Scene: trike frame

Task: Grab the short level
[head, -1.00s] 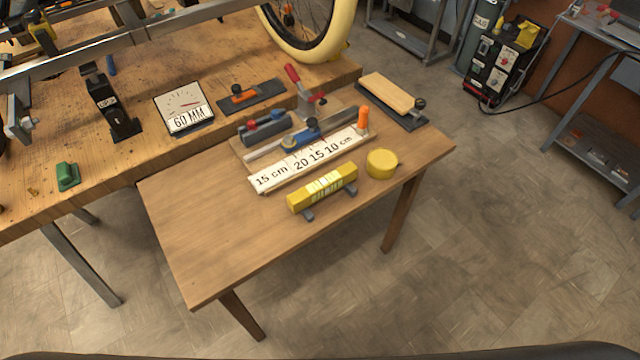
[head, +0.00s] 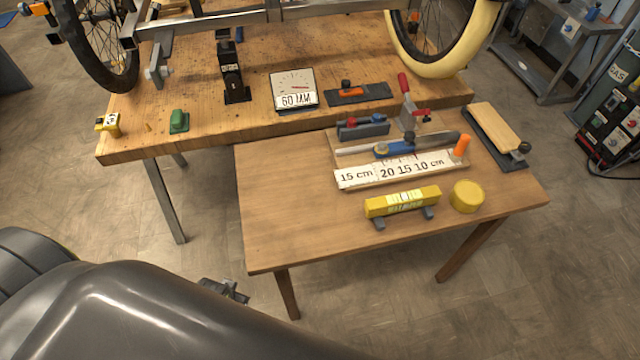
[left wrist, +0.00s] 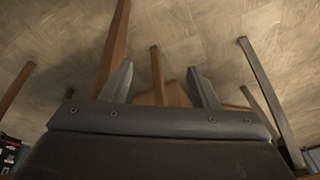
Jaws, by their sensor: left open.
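The short level is a yellow bar (head: 403,201) with a pale vial window, lying on two small dark supports near the front edge of the small wooden table (head: 290,225). In the head view my left arm comes in from the lower left, and my left gripper (head: 226,290) shows small and dark, low in front of the table and well left of the level. In the left wrist view my left gripper's fingers (left wrist: 164,85) are spread apart with nothing between them. The level is not in that view. My right gripper is in neither view.
A yellow round tin (head: 467,196) stands just right of the level. Behind it lie a white ruler board (head: 395,169), a blue-handled tool and a red-handled clamp (head: 407,100). The table's left half is clear. A workbench (head: 200,75) adjoins behind.

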